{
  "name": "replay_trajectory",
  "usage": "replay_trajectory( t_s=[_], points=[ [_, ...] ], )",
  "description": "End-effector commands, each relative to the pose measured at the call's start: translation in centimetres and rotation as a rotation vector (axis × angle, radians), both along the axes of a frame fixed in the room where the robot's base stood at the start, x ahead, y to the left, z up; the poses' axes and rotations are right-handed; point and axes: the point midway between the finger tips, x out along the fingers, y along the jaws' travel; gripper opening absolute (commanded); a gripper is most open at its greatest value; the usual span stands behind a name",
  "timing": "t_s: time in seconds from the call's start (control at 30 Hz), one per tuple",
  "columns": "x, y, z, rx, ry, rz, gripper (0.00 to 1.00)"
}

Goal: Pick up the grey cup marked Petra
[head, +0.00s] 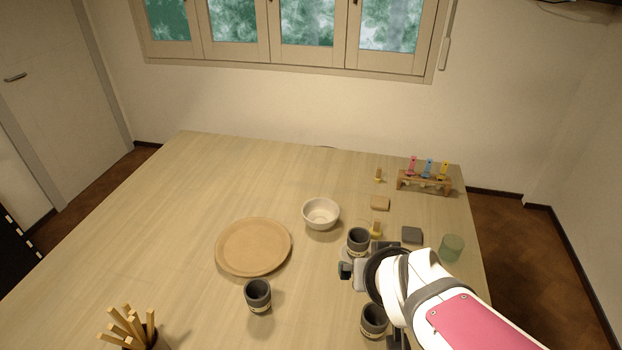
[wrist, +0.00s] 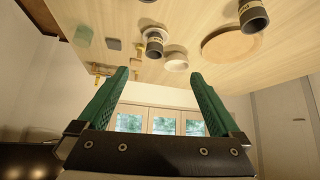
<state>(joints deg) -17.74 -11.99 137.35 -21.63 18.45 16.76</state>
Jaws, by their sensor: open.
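Three dark grey cups with pale name bands stand on the table in the head view: one beside my gripper (head: 358,242), one at front centre (head: 258,297), one by my arm (head: 374,321). I cannot read the names. My gripper (wrist: 160,76) is open and empty, its two green fingers apart. In the head view a green fingertip shows just in front of the first cup; the rest is partly hidden by my wrist. In the wrist view, two grey cups appear beyond the fingers, one near the middle (wrist: 154,40) and one at the upper right (wrist: 253,17).
A tan plate (head: 254,247) and white bowl (head: 321,214) stand left of the gripper. A rack (head: 424,185) with coloured tools, a sponge-like block (head: 380,202), grey block (head: 411,235) and green glass (head: 452,248) stand right. The back left is clear.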

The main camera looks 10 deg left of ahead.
Motion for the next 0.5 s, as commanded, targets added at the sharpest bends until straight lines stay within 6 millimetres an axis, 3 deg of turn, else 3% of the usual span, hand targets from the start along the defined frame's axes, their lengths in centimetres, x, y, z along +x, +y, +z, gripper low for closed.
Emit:
replay_trajectory(
  t_s=[0.07, 0.13, 0.27, 0.3, 0.4, 0.5],
  points=[
    [2.1, 5.2, 0.1, 0.035, -0.130, 0.181, 1.00],
    [2.8, 10.6, 0.5, 0.096, -0.246, 0.356, 1.00],
    [0.0, 20.5, 1.4, 0.266, -0.416, 0.691, 1.00],
    [0.1, 19.9, -2.4, 0.259, -0.397, 0.672, 1.00],
    [0.2, 19.7, -8.9, 0.253, -0.402, 0.667, 1.00],
    [0.3, 19.7, -13.9, 0.253, -0.408, 0.667, 1.00]
  ],
)
